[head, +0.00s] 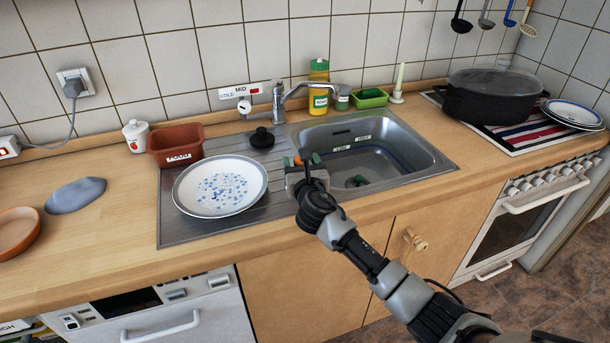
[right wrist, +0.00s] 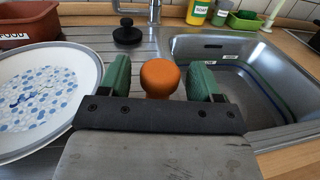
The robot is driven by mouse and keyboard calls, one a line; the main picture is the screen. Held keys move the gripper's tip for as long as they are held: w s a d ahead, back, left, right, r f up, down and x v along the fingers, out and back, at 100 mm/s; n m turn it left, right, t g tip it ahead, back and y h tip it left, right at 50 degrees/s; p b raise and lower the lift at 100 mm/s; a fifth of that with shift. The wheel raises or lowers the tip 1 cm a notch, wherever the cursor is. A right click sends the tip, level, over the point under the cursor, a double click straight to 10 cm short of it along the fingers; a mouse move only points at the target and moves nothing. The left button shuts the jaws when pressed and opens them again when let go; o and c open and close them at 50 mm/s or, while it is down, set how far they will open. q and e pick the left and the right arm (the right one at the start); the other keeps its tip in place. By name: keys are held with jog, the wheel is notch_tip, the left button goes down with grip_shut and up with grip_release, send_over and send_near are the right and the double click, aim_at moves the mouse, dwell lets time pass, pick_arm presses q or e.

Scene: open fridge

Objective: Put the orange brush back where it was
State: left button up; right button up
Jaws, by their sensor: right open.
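The orange brush (right wrist: 160,78) shows its rounded orange top in the right wrist view, between the two green fingers of my right gripper (right wrist: 161,80). There is a gap on each side of it. In the head view a small orange part of the brush (head: 298,161) shows at the gripper (head: 304,160), over the divide between drainboard and basin. The rest of the brush is hidden, so I cannot tell what it rests on. My left gripper is not in view.
A patterned plate (head: 222,190) lies on the drainboard just left of my right gripper. A black plug (head: 262,138) is behind. The sink basin (head: 365,160) is right, below the faucet (head: 280,100). A green tray (head: 369,98) and yellow soap bottle (head: 318,90) stand behind the basin.

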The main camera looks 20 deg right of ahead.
jog(key=s+a, duration=0.1)
jog(key=s, duration=1)
jog(key=shift+s+a, duration=0.25)
jog(key=shift+s, duration=0.1)
